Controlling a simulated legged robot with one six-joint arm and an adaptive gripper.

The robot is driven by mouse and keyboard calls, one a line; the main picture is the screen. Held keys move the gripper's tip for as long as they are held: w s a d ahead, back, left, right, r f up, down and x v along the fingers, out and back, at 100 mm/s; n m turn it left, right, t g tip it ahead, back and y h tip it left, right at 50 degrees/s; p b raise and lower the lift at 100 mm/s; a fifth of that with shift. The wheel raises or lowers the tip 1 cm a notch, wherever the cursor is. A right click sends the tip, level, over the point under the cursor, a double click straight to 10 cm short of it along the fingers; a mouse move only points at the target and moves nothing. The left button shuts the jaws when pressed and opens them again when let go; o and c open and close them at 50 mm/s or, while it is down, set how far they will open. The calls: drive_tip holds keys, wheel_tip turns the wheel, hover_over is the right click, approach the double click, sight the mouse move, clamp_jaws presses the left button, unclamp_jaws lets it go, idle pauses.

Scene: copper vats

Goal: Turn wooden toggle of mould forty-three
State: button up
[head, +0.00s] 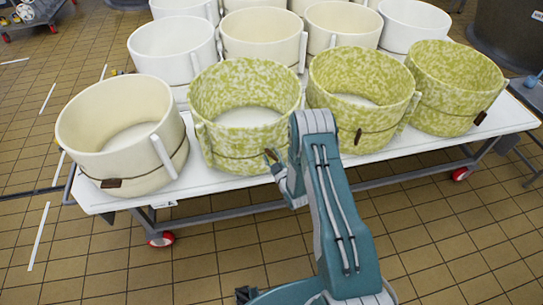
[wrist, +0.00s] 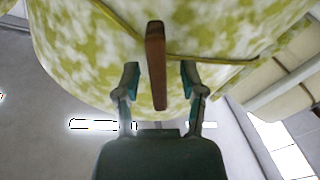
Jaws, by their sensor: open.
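A green-and-white mottled mould (head: 246,92) stands in the front row on the white table, second from the left. A cord runs round its lower wall, with a small brown wooden toggle (head: 271,155) at its front right. In the wrist view the toggle (wrist: 156,50) hangs lengthwise across the cord, against the mottled wall (wrist: 85,40). My gripper (wrist: 160,78) is open, one finger on each side of the toggle, with gaps visible on both sides. In the head view my arm hides most of the gripper. No mould number is readable.
A cream mould (head: 105,125) stands to the left and two more mottled moulds (head: 362,85) (head: 450,85) to the right, each with a cord and toggle. More pale moulds fill the rows behind. The white table (head: 95,200) has red-wheeled legs; tiled floor in front is clear.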

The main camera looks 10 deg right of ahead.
clamp_jaws()
drive_tip(key=shift+n, duration=0.4)
drive_tip(key=n, duration=0.5)
drive_tip(key=shift+s+a+f+n, duration=0.1)
drive_tip(key=shift+a+f+n, duration=0.05)
drive_tip(key=shift+f+n, duration=0.15)
drive_tip(key=n, duration=0.5)
drive_tip(key=shift+s+f, duration=0.1)
drive_tip(key=shift+f, duration=0.05)
drive_tip(key=shift+n, duration=0.4)
